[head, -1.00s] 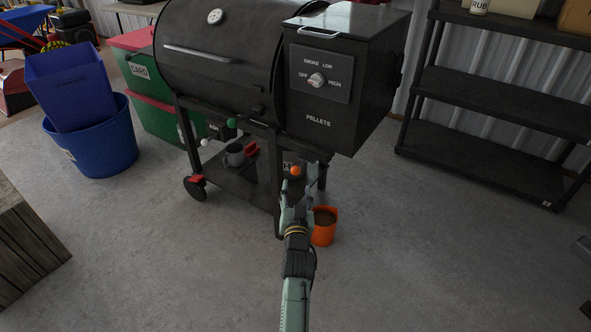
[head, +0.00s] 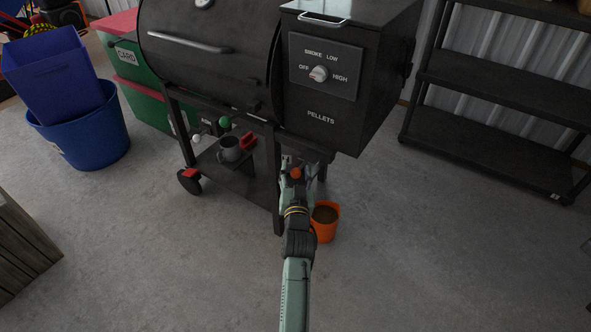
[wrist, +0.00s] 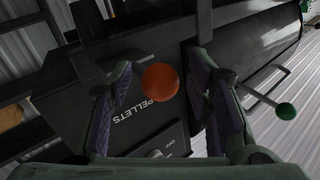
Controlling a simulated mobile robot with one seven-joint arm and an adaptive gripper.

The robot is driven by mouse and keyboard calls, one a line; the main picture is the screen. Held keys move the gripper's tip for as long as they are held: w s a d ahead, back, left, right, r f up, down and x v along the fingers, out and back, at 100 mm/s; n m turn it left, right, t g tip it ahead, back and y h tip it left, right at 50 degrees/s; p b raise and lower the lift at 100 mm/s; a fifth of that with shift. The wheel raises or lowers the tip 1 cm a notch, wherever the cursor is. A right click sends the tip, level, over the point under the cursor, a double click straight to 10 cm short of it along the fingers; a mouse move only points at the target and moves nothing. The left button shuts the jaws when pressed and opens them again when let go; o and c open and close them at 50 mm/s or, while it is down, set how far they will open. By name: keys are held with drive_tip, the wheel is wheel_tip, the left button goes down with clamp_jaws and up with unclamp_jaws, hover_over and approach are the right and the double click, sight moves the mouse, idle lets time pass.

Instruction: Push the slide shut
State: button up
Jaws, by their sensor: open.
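An orange ball knob (head: 296,173) shows below the pellet hopper of the black grill, and I take it as the end of the slide. In the wrist view the orange knob (wrist: 160,81) sits between my fingers, with a gap on both sides. How far it is between the fingertips I cannot tell. My gripper (head: 298,162) is open under the hopper; its purple-padded fingers also show in the wrist view (wrist: 161,72). The slide's rod or plate behind the knob is mostly hidden.
A green knob (head: 225,123) and a white knob (head: 197,139) stick out left of my gripper. An orange bucket (head: 325,223) stands on the floor close to the right of my arm. The grill leg (head: 278,195) is close to the left.

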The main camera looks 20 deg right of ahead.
drive_tip(key=c, duration=0.5)
drive_tip(key=shift+a+r, duration=0.1)
drive_tip(key=shift+a, duration=0.05)
clamp_jaws()
